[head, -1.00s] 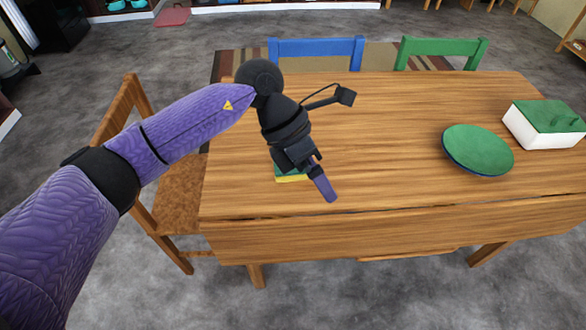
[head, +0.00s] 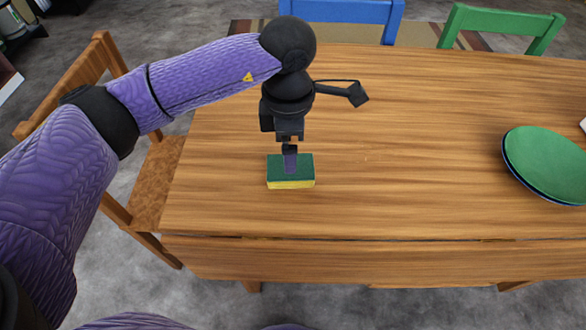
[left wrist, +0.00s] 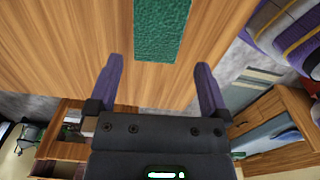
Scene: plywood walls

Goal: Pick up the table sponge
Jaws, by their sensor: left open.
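The table sponge (head: 304,174), green on top with a yellow lower layer, lies flat on the wooden table near its front left. My left gripper (head: 290,165) points down over the sponge in the head view, its near finger in front of the green top. In the left wrist view the two purple fingers (left wrist: 158,85) are spread with nothing between them. There the sponge (left wrist: 160,28) shows green, beyond the fingertips and between their lines. I cannot tell how high the fingertips are above it. My right gripper is not in view.
The wooden table (head: 400,180) is clear around the sponge. A green plate (head: 548,162) sits at the right. A wooden chair (head: 150,190) stands at the left; a blue chair (head: 345,12) and a green chair (head: 500,25) stand behind.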

